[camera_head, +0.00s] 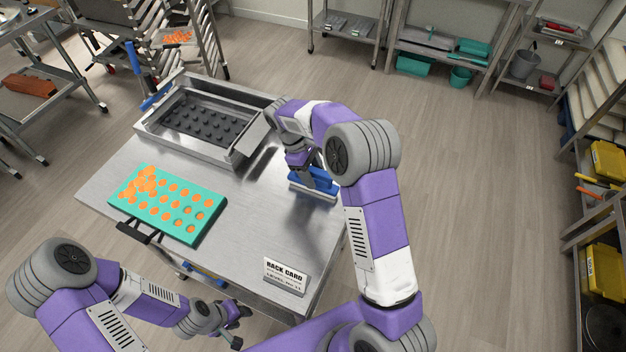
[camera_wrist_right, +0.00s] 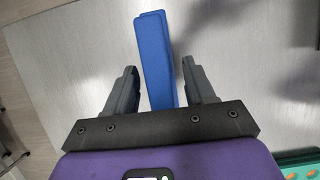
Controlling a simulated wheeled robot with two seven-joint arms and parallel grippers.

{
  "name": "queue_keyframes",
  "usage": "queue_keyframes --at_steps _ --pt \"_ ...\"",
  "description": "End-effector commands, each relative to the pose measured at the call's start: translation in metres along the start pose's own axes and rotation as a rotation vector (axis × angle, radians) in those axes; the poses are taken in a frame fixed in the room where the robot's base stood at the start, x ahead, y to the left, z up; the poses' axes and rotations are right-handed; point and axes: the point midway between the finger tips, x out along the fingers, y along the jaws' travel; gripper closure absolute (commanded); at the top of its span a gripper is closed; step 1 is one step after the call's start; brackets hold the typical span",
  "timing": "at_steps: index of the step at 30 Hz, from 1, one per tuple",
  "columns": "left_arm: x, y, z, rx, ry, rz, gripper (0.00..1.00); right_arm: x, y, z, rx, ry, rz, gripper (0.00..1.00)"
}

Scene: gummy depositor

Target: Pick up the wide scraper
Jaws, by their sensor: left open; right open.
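The wide scraper (camera_head: 326,187) is blue with a pale metal edge and sits at the right side of the steel table. My right gripper (camera_head: 311,174) is directly over it and hides part of it. In the right wrist view the scraper's blue handle (camera_wrist_right: 156,60) stands between the two fingers of my right gripper (camera_wrist_right: 158,78), which are open with a gap on each side. My left gripper (camera_head: 240,322) is open and empty, low by the table's front edge, away from the scraper.
A teal mold (camera_head: 190,232) with orange gummies lies on the table (camera_head: 250,215). A steel depositor tray (camera_head: 170,142) stands behind it. A rack card (camera_head: 286,276) stands at the front corner. The tabletop between mold and scraper is clear. Shelves line the right.

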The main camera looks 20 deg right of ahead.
Motion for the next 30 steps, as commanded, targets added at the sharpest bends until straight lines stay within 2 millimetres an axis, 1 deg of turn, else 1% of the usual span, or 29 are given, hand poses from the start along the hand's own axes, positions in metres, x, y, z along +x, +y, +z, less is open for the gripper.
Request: queue_keyframes --at_steps 5,15,16,26,29,30 --pt "0.000 0.000 0.000 0.000 0.000 0.000 0.57 0.000 0.000 0.000 0.000 -0.001 0.000 0.46" --pt "0.000 0.000 0.000 0.000 0.000 0.000 0.57 0.000 0.000 0.000 0.000 -0.001 0.000 0.98" --pt "0.000 0.000 0.000 0.000 0.000 0.000 0.57 0.000 0.000 0.000 0.000 -0.001 0.000 1.00" --pt "0.001 0.000 0.000 0.000 0.000 0.000 0.57 -0.001 0.000 0.000 0.000 0.000 0.000 1.00" --pt "0.004 -0.001 0.000 0.000 0.000 0.000 0.57 -0.006 0.000 0.002 0.000 0.002 0.001 1.00" --pt "0.001 0.000 0.000 0.000 0.000 0.000 0.57 -0.012 0.000 0.004 0.000 0.002 0.002 1.00"
